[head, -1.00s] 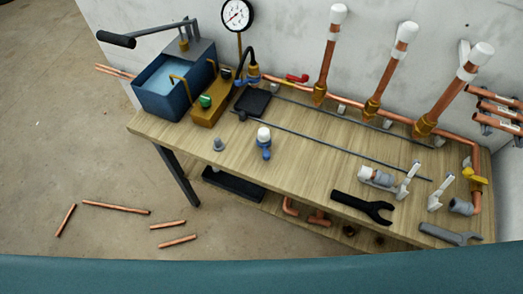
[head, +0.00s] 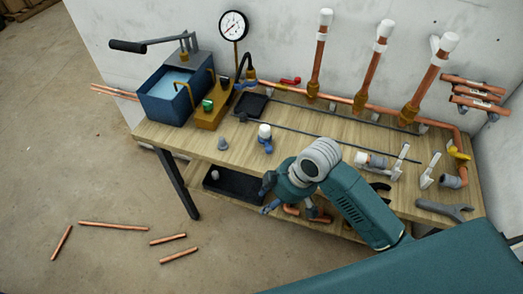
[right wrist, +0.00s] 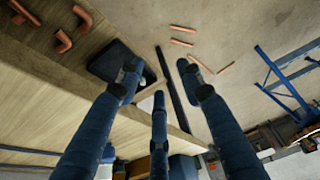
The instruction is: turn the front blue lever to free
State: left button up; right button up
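A small valve with a white cap and a blue lever (head: 266,146) stands on the workbench near its front edge, left of middle. A second small blue handle (head: 246,84) shows at the back by the black hose. A grey and white fitting with some blue (head: 376,161) lies at the right. I cannot tell for certain which is the front blue lever. My right gripper (head: 268,195) is at the bench's front edge, below the white-capped valve and apart from it. In the right wrist view its fingers (right wrist: 160,82) are spread and empty. My left gripper is out of view.
The workbench (head: 215,150) carries a blue tank (head: 163,97), a pressure gauge (head: 233,26) and upright copper pipes (head: 367,70). Thin rods (head: 320,138) cross the top. A wrench (head: 445,209) lies at the right. Copper offcuts (head: 114,225) lie on the floor.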

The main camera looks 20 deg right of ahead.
aim_at(270, 147)
jog(key=w+d+r+n, duration=0.1)
jog(key=w+r, duration=0.1)
jog(key=w, duration=0.1)
jog(key=w+d+r+n, duration=0.1)
jog(key=w+r, duration=0.1)
jog(key=w, duration=0.1)
jog(key=w+d+r+n+g, duration=0.1)
jog(key=w+d+r, duration=0.1)
jog(key=w+r, duration=0.1)
jog(key=w+d+r+n, duration=0.1)
jog(key=w+d+r, duration=0.4)
jog(key=r, duration=0.3)
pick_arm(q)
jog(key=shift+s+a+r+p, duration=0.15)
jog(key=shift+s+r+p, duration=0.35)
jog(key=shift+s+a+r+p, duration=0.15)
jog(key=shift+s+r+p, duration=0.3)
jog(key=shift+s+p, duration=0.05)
pick_arm(e)
jog(key=shift+y, duration=0.3)
jog(key=x, duration=1.1)
jog(key=shift+a+r, duration=0.1)
jog(key=shift+a, duration=0.2)
grip_shut()
